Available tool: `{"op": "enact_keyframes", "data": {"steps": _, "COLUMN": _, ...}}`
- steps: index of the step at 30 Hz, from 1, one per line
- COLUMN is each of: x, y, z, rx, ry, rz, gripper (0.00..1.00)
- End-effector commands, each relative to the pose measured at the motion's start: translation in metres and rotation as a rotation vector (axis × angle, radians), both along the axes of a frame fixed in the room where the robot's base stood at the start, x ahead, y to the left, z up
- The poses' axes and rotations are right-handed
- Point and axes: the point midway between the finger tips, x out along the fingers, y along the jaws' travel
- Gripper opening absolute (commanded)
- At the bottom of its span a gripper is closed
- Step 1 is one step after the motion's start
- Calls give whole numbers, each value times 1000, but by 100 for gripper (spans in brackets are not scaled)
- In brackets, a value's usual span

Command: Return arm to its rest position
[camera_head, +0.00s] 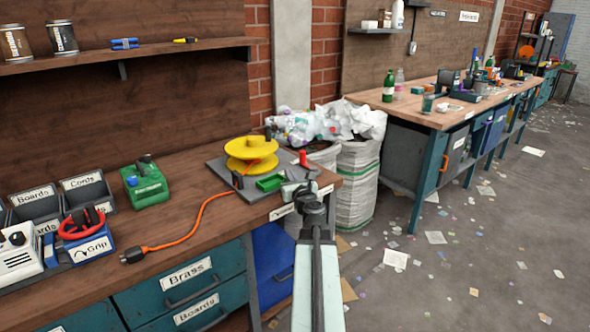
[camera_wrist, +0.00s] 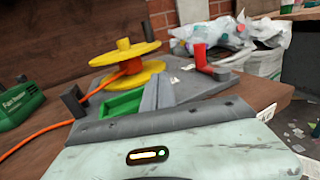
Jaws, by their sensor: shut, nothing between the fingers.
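My arm (camera_head: 318,270) reaches forward from the bottom of the head view toward the right end of the wooden bench. My gripper (camera_head: 291,188) is at the bench's front edge, by the grey board with the yellow spool. In the wrist view my gripper (camera_wrist: 160,92) has its two grey fingers together with nothing between them. Beyond the fingers are the yellow spool (camera_wrist: 125,65) with an orange cord, a green tray (camera_wrist: 118,105) and a red handle (camera_wrist: 200,55). The fingers hide part of the grey board (camera_wrist: 222,90). I cannot tell whether they touch it.
The wooden bench (camera_head: 185,215) has drawers below. An orange cord (camera_head: 200,212) runs left to a black plug. A green box (camera_head: 145,182) and labelled bins (camera_head: 88,190) stand left. White sacks (camera_head: 358,180) stand behind my gripper. The littered floor (camera_head: 450,270) at right has free room.

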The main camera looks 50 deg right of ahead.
Motion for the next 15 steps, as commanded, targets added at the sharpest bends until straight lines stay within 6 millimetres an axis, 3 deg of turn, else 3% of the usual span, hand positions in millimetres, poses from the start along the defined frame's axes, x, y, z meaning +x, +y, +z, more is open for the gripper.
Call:
{"op": "enact_keyframes", "data": {"steps": 6, "x": -2, "y": 21, "z": 0, "rx": 0, "ry": 0, "rz": 2, "gripper": 0}}
{"op": "enact_keyframes", "data": {"steps": 15, "x": 2, "y": 25, "z": 0, "rx": 0, "ry": 0, "rz": 8, "gripper": 0}}
